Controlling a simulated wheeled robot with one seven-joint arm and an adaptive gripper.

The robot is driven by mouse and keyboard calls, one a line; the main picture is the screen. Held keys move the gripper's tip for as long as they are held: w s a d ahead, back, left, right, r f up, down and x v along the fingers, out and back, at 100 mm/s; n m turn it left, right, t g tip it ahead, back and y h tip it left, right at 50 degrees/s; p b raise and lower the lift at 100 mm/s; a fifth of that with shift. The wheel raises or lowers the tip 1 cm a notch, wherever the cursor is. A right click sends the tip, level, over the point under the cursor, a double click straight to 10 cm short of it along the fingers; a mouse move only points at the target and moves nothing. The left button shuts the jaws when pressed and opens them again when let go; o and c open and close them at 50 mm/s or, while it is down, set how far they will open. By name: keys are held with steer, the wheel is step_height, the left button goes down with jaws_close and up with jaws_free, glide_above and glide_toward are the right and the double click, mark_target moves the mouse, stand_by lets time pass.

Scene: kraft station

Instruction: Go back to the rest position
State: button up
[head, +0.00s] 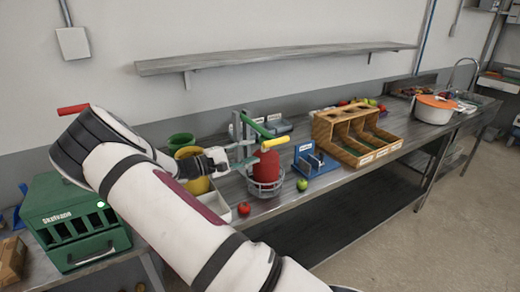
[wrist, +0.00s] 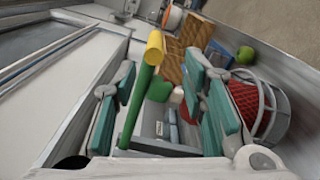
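My gripper (head: 247,153) is at the end of my outstretched arm, above the metal bench. In the wrist view my gripper (wrist: 163,85) has its teal fingers spread apart. A green lever with a yellow tip (head: 275,142) stands by the gripper on a grey frame. In the wrist view the green lever (wrist: 138,105) runs between the spread fingers; I cannot tell whether it touches one. A red cylinder (head: 266,168) in a wire basket is just right of the gripper. The rest position is not marked in view.
A green box (head: 75,215) is at the left, with yellow (head: 200,184) and green containers behind my arm. A blue rack (head: 312,160), a wooden bin (head: 356,132) and a white pot (head: 433,109) stand to the right. A red tomato (head: 244,208) and green apple (head: 302,185) lie near the front edge.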

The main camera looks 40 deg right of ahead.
steer(key=shift+w+a, duration=0.1)
steer(key=shift+a, duration=0.4)
steer(key=s+a+r+t+y, duration=0.5)
steer(key=s+a+r+y, duration=0.3)
steer(key=s+a, duration=0.5)
steer(key=s+a+r+m+t+y, duration=0.1)
steer(key=s+a+r+t+y, duration=0.4)
steer(key=s+a, duration=0.9)
step_height(320, 180, up, 3)
steer(key=a+y, duration=0.1)
steer(key=y, duration=0.3)
steer(key=shift+a+f+b, duration=0.15)
steer(key=shift+a+b, duration=0.2)
steer(key=shift+a, duration=0.05)
